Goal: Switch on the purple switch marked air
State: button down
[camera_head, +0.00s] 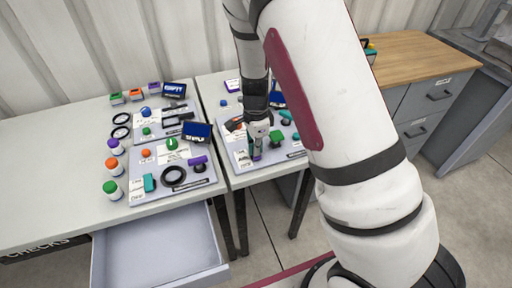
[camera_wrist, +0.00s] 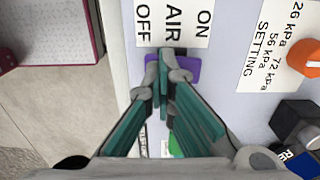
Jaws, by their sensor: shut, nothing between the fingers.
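The purple switch (camera_wrist: 190,68) sits on a grey panel beside a white label (camera_wrist: 172,20) reading OFF, AIR and ON. OFF is at the left of the label and ON at the right in the wrist view. My gripper (camera_wrist: 166,62) is shut and empty, with its fingertips over the switch, covering its middle and left part. I cannot tell whether the fingertips touch it or which way its lever leans. In the head view my gripper (camera_head: 257,141) points down at the panel's left part, and a bit of purple shows under it.
An orange knob (camera_wrist: 304,58) with a kPa setting label is to the right in the wrist view. Green fittings (camera_head: 277,138) stand close to my gripper's right. The left table (camera_head: 50,150) holds more panels, bottles and an open drawer (camera_head: 160,250).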

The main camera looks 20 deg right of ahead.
jog(key=shift+f, duration=0.1)
jog(key=shift+w, duration=0.8)
jog(key=shift+r, duration=0.3)
